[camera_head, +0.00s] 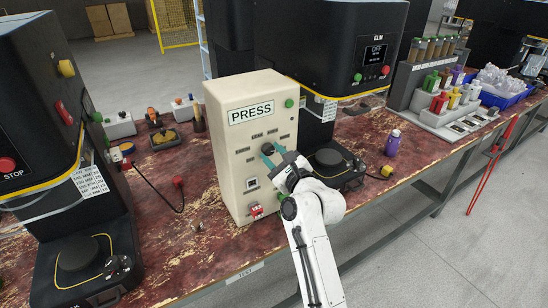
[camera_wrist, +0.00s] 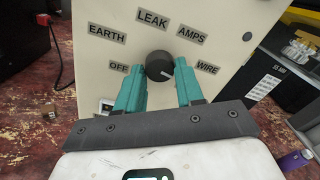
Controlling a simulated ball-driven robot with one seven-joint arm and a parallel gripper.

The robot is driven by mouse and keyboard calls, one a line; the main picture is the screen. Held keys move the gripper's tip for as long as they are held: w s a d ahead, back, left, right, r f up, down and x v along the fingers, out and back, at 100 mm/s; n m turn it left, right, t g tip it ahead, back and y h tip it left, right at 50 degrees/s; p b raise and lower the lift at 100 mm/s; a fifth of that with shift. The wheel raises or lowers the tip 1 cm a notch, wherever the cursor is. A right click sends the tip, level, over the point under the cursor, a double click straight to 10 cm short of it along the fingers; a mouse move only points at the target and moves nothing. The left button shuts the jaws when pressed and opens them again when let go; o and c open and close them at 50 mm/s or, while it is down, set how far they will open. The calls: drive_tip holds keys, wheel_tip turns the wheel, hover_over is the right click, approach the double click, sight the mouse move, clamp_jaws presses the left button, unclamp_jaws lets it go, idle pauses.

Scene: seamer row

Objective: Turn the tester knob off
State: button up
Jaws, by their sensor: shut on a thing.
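The tester is a cream box marked PRESS (camera_head: 232,165), standing upright on the bench. Its black round knob (camera_wrist: 158,64) shows in the wrist view, ringed by the labels OFF (camera_wrist: 118,67), EARTH, LEAK, AMPS and WIRE (camera_wrist: 207,68). A pale mark on the knob appears to point right, toward WIRE rather than OFF. My gripper (camera_head: 273,153) is at the front face of the tester, its teal fingers on either side of the knob and shut on it. The knob's lower edge and sides are partly hidden by the fingers.
Black seamer machines stand left and right of the tester. A red emergency button (camera_head: 256,211) sits low on the tester's front. A purple bottle (camera_head: 392,143) stands on the worn red bench (camera_head: 190,262) to the right. Cables lie at the left.

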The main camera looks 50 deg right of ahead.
drive_tip(key=n, duration=0.5)
drive_tip(key=shift+n, duration=0.4)
drive_tip(key=n, duration=1.1)
drive_tip(key=shift+n+b, duration=0.3)
drive_tip(key=shift+b, duration=0.05)
drive_tip(key=n, duration=0.5)
drive_tip(key=shift+n+b, duration=0.3)
drive_tip(key=shift+b, duration=0.05)
drive_tip(key=n+b, duration=0.1)
drive_tip(key=n, duration=0.4)
drive_tip(key=shift+f, duration=0.15)
drive_tip(key=n+b, duration=0.1)
drive_tip(key=n, duration=0.4)
drive_tip(key=shift+n, duration=0.4)
drive_tip(key=n+b, duration=0.1)
drive_tip(key=n, duration=0.4)
drive_tip(key=n+b, duration=0.1)
drive_tip(key=n, duration=0.5)
drive_tip(key=shift+b, duration=0.4)
